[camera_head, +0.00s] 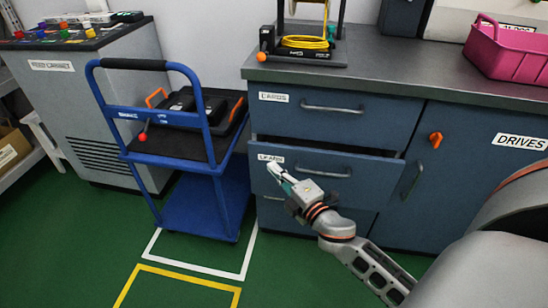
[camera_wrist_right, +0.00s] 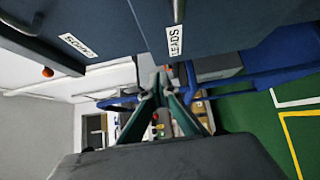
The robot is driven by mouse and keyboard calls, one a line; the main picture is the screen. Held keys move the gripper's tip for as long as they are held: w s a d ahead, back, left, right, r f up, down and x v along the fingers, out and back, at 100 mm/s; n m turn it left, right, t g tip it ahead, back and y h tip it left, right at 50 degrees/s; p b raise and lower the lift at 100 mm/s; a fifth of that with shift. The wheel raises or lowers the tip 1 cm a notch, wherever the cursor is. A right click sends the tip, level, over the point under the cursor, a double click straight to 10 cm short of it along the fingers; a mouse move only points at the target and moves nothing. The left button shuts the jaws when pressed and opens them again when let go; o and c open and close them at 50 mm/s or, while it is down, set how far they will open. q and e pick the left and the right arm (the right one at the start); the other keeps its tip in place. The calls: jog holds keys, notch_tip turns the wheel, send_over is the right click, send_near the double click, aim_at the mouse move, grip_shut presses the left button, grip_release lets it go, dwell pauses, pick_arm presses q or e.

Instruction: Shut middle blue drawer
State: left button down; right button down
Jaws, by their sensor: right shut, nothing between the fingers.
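The middle blue drawer (camera_head: 345,172), labelled LEADS, stands part-way out of the blue cabinet, with a dark gap along its top edge. It has a grey bar handle (camera_head: 323,172). In the right wrist view its front (camera_wrist_right: 225,22) with the LEADS label is at the top. My right gripper (camera_head: 273,170) is shut and empty, in front of the drawer's left part near the label. In the right wrist view its fingertips (camera_wrist_right: 160,76) meet just below that label; I cannot tell whether they touch the drawer. My left gripper is not in view.
The top drawer (camera_head: 335,112), labelled CARDS, is closed. A cupboard door (camera_head: 475,190) labelled DRIVES has an orange knob. A blue trolley (camera_head: 205,205) stands close to the left. A pink crate (camera_head: 510,55) and a yellow cable coil (camera_head: 305,42) are on the counter. Green floor is clear in front.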

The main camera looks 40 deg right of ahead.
aim_at(278, 145)
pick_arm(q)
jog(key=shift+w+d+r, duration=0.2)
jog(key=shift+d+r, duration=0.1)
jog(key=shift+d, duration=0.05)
pick_arm(e)
jog(key=shift+w+d, duration=0.8)
jog(key=shift+w, duration=0.35)
jog(key=shift+w+d, duration=0.8)
jog(key=shift+w, duration=0.35)
jog(key=shift+w+d, duration=0.25)
jog(key=shift+d, duration=0.05)
jog(key=w+d, duration=0.2)
jog(key=d, duration=0.1)
jog(key=shift+w, duration=0.3)
jog(key=shift+w+d+r, duration=0.1)
jog(key=shift+d, duration=0.15)
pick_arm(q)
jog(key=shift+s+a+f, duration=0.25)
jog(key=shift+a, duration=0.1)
pick_arm(e)
jog(key=shift+d, duration=0.1)
